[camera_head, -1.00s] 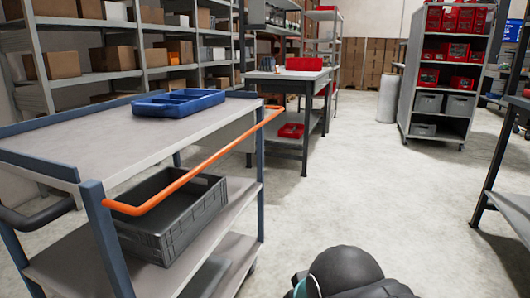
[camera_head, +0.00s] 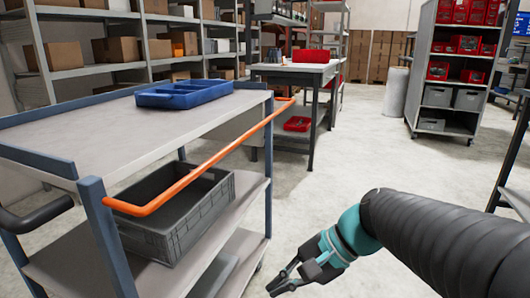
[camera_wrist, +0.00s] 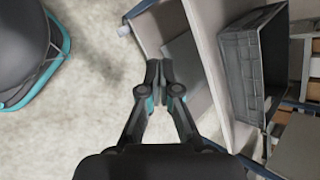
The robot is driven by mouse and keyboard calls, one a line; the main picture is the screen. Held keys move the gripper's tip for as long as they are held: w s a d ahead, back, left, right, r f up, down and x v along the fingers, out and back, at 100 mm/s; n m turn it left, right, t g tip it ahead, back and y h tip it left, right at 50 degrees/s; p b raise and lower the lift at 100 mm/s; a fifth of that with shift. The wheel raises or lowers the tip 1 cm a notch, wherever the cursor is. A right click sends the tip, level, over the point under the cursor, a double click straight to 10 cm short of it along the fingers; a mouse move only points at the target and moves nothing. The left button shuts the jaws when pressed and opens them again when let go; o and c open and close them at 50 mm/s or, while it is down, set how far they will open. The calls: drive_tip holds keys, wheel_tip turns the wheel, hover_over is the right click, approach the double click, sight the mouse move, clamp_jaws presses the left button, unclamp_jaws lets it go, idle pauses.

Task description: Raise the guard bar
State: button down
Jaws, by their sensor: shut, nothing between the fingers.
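The orange guard bar (camera_head: 215,160) runs along the open side of the grey cart (camera_head: 95,205), just below its top shelf. It joins the cart at a near post and a far post. My gripper (camera_head: 277,284) is right of the cart, lower than the bar and apart from it. In the wrist view my gripper (camera_wrist: 159,72) has its fingertips together with nothing between them. The guard bar cannot be made out in the wrist view.
A blue tray (camera_head: 183,94) lies on the cart's top shelf. A dark grey crate (camera_head: 185,232) stands on the middle shelf, also in the wrist view (camera_wrist: 240,70). A workbench (camera_head: 295,72) stands beyond the cart. Floor (camera_head: 350,165) right of the cart is clear.

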drive_tip(key=w+a+r+m+y+b, duration=0.1)
drive_tip(key=w+a+r+m+y, duration=0.1)
drive_tip(key=w+m+y, duration=0.3)
drive_tip(key=w+a+r+m+y, duration=0.1)
drive_tip(key=w+a+r+y, duration=0.15)
drive_tip(key=w, duration=0.45)
drive_tip(key=w+d+r+m+t+y+b, duration=0.1)
drive_tip(key=w+d+m+t+y, duration=0.25)
drive_tip(key=w, duration=0.45)
drive_tip(key=w+d+r+m+t+y, duration=0.1)
drive_tip(key=w+d+m+t+y, duration=0.2)
drive_tip(key=w+d+m+t, duration=0.35)
drive_tip(key=w+a+r+n+g, duration=0.1)
drive_tip(key=w+a+r, duration=0.3)
drive_tip(key=a+r, duration=0.5)
drive_tip(key=shift+w+a+n+g+y+p, duration=0.2)
drive_tip(key=shift+a+n+g+y+p, duration=0.1)
drive_tip(key=shift+g, duration=0.2)
